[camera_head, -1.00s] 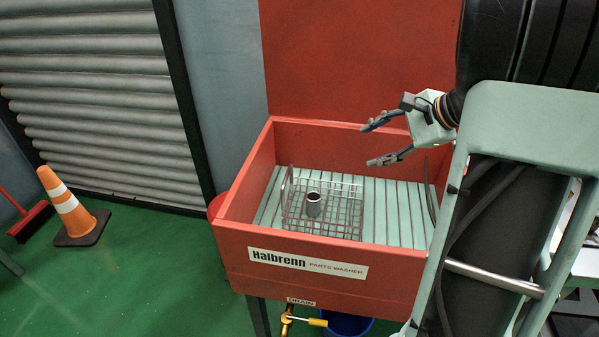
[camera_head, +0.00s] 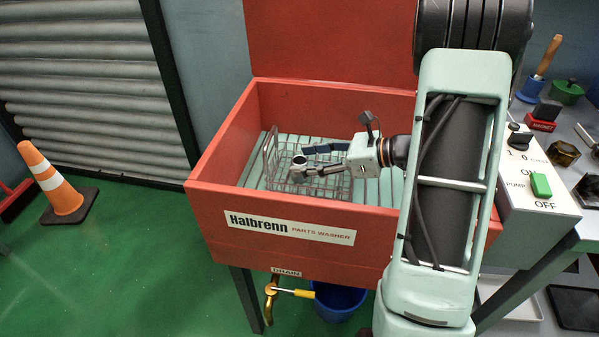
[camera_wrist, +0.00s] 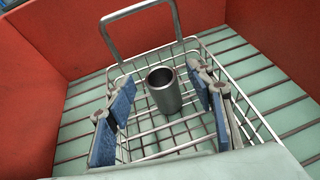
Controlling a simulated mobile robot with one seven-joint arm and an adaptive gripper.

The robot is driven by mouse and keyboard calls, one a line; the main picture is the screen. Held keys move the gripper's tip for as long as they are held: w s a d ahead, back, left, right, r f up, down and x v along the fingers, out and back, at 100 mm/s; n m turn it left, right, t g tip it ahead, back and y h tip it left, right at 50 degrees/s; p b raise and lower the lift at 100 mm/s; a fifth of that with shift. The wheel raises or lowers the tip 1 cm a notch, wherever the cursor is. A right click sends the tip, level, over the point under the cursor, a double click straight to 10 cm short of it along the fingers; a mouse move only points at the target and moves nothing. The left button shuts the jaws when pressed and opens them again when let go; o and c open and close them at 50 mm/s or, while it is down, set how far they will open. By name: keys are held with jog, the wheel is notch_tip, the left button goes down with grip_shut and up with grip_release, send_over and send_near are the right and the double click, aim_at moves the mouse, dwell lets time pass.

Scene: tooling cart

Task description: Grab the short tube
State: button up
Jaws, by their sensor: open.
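The short tube (camera_wrist: 164,91) is a grey metal cylinder, open at the top, standing upright in the wire basket (camera_wrist: 137,68). In the head view the tube (camera_head: 299,162) shows only in part, close to my fingertips. My gripper (camera_head: 306,156) reaches in from the right, low over the basket. In the wrist view my gripper (camera_wrist: 160,108) is open, with one blue-padded finger to the left of the tube and the other to its right. The tube appears between and a little beyond the fingers. I cannot tell whether either finger touches it.
The basket sits on the slatted floor of the red parts washer (camera_head: 208,206), whose walls surround my gripper. A basket handle (camera_wrist: 138,10) rises behind the tube. A pump switch box (camera_head: 538,205) stands on the right.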

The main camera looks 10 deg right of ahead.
jog(key=shift+x, duration=1.2)
grip_shut()
jog(key=shift+r, duration=0.1)
